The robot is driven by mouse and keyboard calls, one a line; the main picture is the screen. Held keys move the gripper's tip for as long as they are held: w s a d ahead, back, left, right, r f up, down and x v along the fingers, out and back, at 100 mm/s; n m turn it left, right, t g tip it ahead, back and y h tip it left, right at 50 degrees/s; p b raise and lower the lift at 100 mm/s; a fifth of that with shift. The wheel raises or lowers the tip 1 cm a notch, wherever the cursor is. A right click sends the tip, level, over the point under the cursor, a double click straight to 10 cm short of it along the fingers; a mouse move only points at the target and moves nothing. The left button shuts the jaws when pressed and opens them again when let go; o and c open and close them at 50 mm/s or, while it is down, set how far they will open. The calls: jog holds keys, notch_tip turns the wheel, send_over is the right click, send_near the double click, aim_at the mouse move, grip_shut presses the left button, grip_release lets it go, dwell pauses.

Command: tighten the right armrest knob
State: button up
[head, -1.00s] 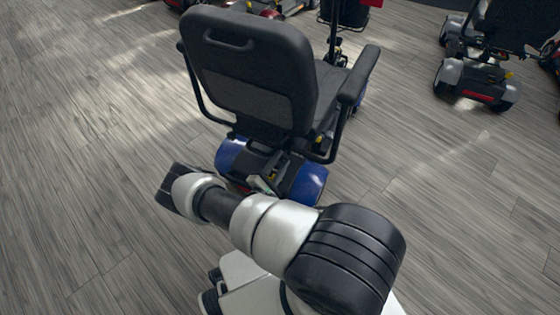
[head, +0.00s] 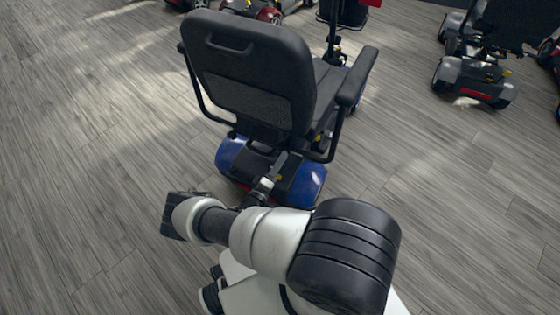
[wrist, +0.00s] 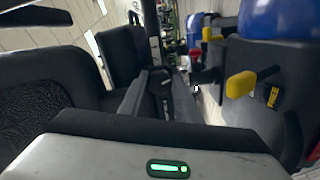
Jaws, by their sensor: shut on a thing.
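The scooter's black seat (head: 245,85) faces away from me, with its right armrest (head: 357,75) on the right side. My gripper (head: 281,158) reaches in low behind the seat, under the backrest and above the blue rear cover (head: 305,183). In the wrist view my gripper (wrist: 160,82) has its dark fingers close together, shut on a small dark part among the seat's lower fittings. I take it for the right armrest knob, mostly hidden by the fingers. A yellow-tipped lever (wrist: 240,85) stands just right of the fingers.
The armrest's bent tube (head: 335,140) comes down close to the right of my gripper. Another scooter (head: 475,80) stands at the far right and red ones (head: 255,10) at the back.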

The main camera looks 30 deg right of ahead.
jog(key=m, duration=0.3)
jog(key=shift+f, duration=0.1)
jog(key=shift+m+b, duration=0.3)
jog(key=shift+m, duration=0.2)
jog(key=o, duration=1)
jog(key=shift+o, duration=0.2)
